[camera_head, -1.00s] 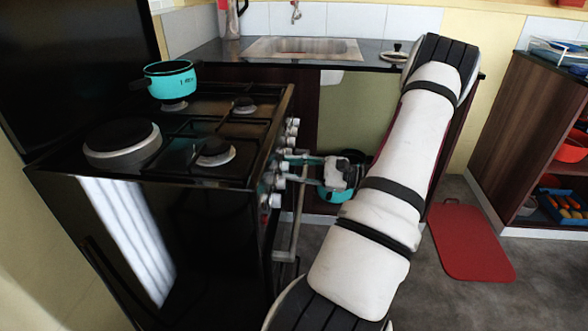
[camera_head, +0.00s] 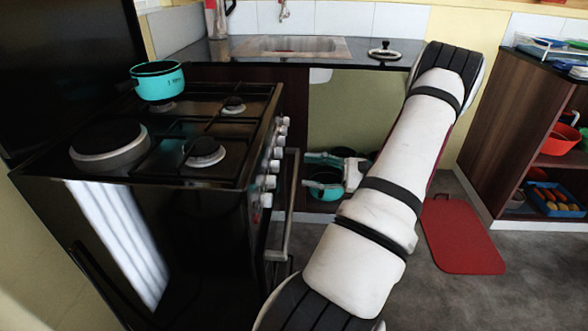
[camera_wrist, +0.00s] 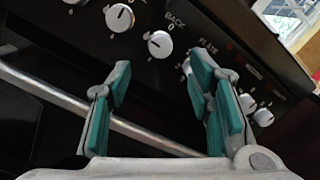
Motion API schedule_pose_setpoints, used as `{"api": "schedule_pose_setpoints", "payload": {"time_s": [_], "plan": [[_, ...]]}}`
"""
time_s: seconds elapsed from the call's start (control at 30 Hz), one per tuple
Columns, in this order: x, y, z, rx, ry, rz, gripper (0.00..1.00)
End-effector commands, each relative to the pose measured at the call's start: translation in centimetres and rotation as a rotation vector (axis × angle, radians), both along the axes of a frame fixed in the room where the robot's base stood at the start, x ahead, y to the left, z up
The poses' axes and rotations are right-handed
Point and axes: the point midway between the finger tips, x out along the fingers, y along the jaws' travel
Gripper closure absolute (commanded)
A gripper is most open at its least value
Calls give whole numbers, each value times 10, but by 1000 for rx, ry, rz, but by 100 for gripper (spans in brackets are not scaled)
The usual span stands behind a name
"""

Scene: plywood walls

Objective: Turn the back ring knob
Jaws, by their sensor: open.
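The stove (camera_head: 222,195) has a column of white knobs (camera_head: 273,166) on its front edge in the head view. In the wrist view, a white knob (camera_wrist: 159,44) with a dark mark sits beside a label reading "BACK 0". Another knob (camera_wrist: 119,17) is to its upper left. My gripper (camera_head: 309,170) is open and empty, right of the knobs with a visible gap. In the wrist view its teal-padded fingers (camera_wrist: 160,85) are spread below the "BACK" knob. The right finger partly hides a knob by the "PLATE" label.
The oven handle bar (camera_head: 285,205) runs down the stove front; it also crosses the wrist view (camera_wrist: 90,108). More knobs (camera_wrist: 263,117) are at right there. A teal pot (camera_head: 157,80) stands on the stove. A red mat (camera_head: 462,235) lies on the floor.

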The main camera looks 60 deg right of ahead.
Motion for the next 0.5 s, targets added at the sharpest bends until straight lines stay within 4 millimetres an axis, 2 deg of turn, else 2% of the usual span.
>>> {"api": "schedule_pose_setpoints", "payload": {"time_s": [0.1, 0.2, 0.5], "plan": [[-20, -9, -2, 0, 1, -3, 53], [-31, -13, -3, -1, 1, -1, 53], [-42, -17, -4, 0, 2, 0, 53]]}}
